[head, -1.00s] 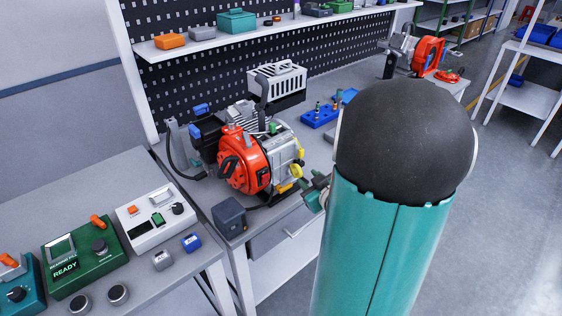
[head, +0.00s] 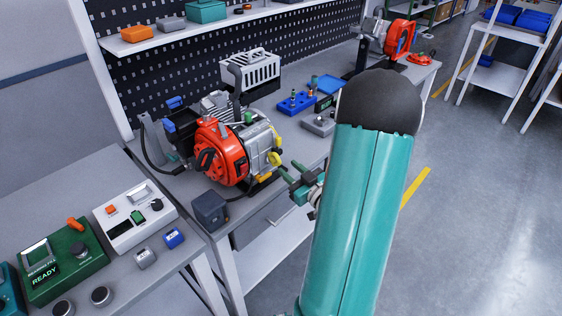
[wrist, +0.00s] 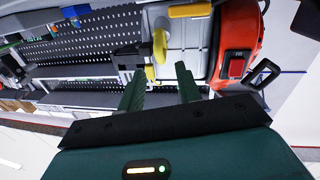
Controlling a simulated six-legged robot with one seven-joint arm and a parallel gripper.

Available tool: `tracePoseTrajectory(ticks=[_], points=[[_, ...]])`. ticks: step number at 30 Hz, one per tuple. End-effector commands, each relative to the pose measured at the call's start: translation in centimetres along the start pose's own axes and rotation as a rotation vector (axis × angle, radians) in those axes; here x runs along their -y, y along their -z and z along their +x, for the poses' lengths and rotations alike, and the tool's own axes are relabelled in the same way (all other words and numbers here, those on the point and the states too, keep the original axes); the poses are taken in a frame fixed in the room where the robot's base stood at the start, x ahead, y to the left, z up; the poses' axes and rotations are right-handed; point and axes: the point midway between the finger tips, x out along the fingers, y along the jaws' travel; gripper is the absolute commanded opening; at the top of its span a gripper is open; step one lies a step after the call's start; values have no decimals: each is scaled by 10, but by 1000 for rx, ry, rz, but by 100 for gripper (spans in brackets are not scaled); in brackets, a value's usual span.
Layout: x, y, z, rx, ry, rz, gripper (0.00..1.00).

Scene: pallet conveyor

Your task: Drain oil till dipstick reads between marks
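The engine (head: 222,150), with a red cover and grey body, stands on the workbench. A yellow handle (head: 275,159) is on its near right side, with another yellow part (head: 264,178) lower down. In the wrist view the yellow handle (wrist: 160,46) hangs ahead of my fingers, and a yellow bar (wrist: 190,11) lies above it. My gripper (head: 291,172) is just right of these parts, its green fingers pointing at the engine. In the wrist view my gripper (wrist: 160,82) is open, with nothing held between the fingers. The dipstick's reading cannot be seen.
A dark grey box (head: 210,211) stands on the bench in front of the engine. A green READY unit (head: 62,262) and a white control box (head: 134,216) sit on the left table. A blue tray (head: 296,103) is behind. Open floor lies right.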

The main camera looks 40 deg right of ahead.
Motion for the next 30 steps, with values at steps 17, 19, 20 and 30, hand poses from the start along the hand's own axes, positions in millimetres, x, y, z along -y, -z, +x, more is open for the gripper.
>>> tracePoseTrajectory(ticks=[17,19,20,30], points=[[0,0,53,0,0,-1,34],[0,0,53,0,0,-1,34],[0,0,53,0,0,-1,32],[0,0,52,0,-1,-1,0]])
